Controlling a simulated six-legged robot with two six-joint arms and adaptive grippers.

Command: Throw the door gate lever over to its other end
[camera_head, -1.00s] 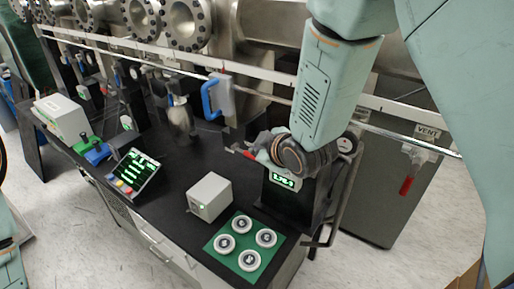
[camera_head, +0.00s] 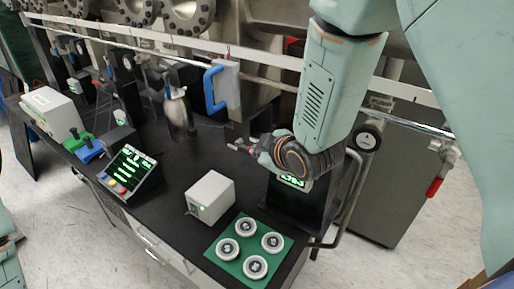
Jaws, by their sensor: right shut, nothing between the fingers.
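My right gripper (camera_head: 240,147) reaches in from the upper right over the black bench. Its fingers are shut with nothing between them, pointing left, below the blue D-shaped handle (camera_head: 211,90). That handle stands on a grey panel at the bench's back, apart from the gripper. I cannot tell for sure which of these is the door gate lever. My left gripper is out of view; only part of my left arm shows at the lower left edge.
The black bench (camera_head: 172,195) carries a lit console (camera_head: 130,172), a white box (camera_head: 210,197) and a green plate with white discs (camera_head: 232,268). A red-handled valve (camera_head: 436,187) and a gauge (camera_head: 367,138) are at right. A long metal rail crosses behind.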

